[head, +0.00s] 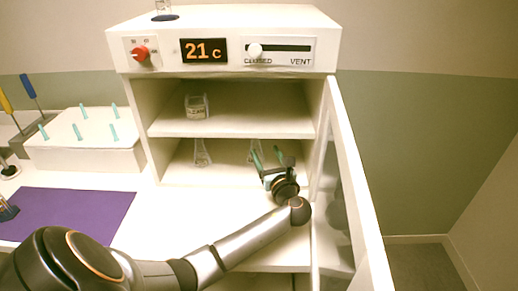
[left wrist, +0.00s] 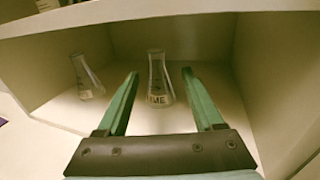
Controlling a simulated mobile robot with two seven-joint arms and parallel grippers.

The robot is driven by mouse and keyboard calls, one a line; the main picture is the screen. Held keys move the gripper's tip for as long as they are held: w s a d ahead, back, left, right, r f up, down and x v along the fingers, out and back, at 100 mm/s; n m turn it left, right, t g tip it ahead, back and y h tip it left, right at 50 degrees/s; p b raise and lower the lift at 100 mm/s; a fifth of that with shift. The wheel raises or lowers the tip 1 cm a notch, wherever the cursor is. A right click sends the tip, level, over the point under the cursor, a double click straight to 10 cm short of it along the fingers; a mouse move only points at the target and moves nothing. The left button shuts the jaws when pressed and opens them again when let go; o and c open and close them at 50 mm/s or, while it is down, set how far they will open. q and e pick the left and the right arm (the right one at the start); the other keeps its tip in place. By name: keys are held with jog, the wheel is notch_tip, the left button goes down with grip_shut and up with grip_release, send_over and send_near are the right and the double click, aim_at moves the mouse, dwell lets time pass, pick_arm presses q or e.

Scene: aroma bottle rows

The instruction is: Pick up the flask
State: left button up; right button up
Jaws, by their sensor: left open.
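A clear conical flask with a label ending in "ME" (left wrist: 157,85) stands upright on the lower shelf of the cabinet. It is partly hidden behind my gripper in the head view (head: 252,150). My left gripper (head: 266,156) is open at the mouth of this lower compartment. In the left wrist view its two green fingers (left wrist: 160,75) appear on either side of that flask, with a gap on both sides. A second clear flask (head: 202,153) stands on the same shelf to the left, also in the left wrist view (left wrist: 86,77). My right gripper is not in view.
The white cabinet (head: 150,100) has an open door (head: 350,170) at right, close to my arm. A labelled jar (head: 196,106) stands on the upper shelf. A white box with green pegs (head: 80,150) and a purple mat (head: 70,213) lie at left.

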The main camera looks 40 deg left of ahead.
aim_at(255, 148)
pick_arm(q)
jog(key=x, duration=0.4)
jog(key=r+x, duration=0.1)
jog(key=x, duration=0.2)
jog(key=shift+s+a+p, duration=0.15)
jog(key=shift+s+p, duration=0.15)
jog(key=shift+c, duration=0.3)
grip_shut()
dwell(0.7)
